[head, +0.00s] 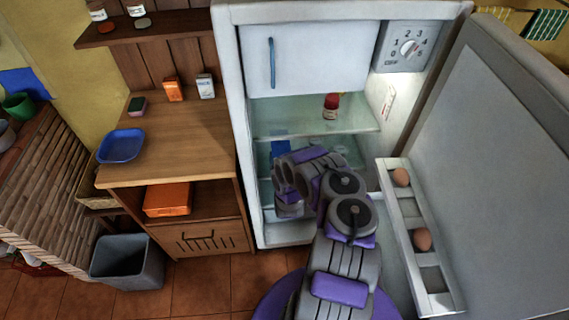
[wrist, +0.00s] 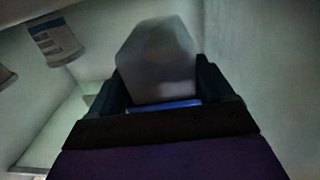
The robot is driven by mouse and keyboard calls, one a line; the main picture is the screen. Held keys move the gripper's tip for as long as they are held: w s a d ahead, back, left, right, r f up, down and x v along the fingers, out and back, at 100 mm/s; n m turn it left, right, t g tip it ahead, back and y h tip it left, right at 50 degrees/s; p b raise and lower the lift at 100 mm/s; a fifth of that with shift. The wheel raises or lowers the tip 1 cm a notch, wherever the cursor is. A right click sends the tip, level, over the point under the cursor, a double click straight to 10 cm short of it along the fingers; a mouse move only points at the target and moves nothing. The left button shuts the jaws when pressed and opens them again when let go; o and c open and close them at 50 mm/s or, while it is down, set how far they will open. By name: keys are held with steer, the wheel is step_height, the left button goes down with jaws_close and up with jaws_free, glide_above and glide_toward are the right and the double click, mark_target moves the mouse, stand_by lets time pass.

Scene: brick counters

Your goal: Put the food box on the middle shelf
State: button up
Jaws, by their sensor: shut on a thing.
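The open fridge (head: 240,150) stands in the middle of the head view. My arm reaches into it below the upper glass shelf (head: 345,127). In the wrist view my gripper (wrist: 160,85) is shut on a pale, translucent box with a blue strip along its near edge, which I take as the food box (wrist: 157,62). My arm hides the gripper's jaws in the head view. A blue patch (head: 280,148) shows just beyond the arm; I cannot tell whether it is part of the held box. My arm covers much of the lower shelves.
A red-lidded jar (head: 331,106) stands on the upper shelf. The open door (head: 480,140) is at the right, its rack (head: 408,215) holding eggs. A wooden cabinet (head: 190,135) stands left of the fridge. A white thing with blue markings (wrist: 55,42) shows in the wrist view.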

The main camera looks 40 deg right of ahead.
step_height(320, 180, down, 4)
steer(key=shift+d+f+b, duration=0.15)
steer(key=shift+f+b, duration=0.05)
steer(key=shift+b, duration=0.75)
steer(key=shift+r, duration=0.15)
steer(key=o, duration=1)
steer(key=shift+c, duration=0.2)
steer(key=p+v, duration=0.3)
steer(key=v, duration=0.9)
steer(key=shift+p, duration=0.35)
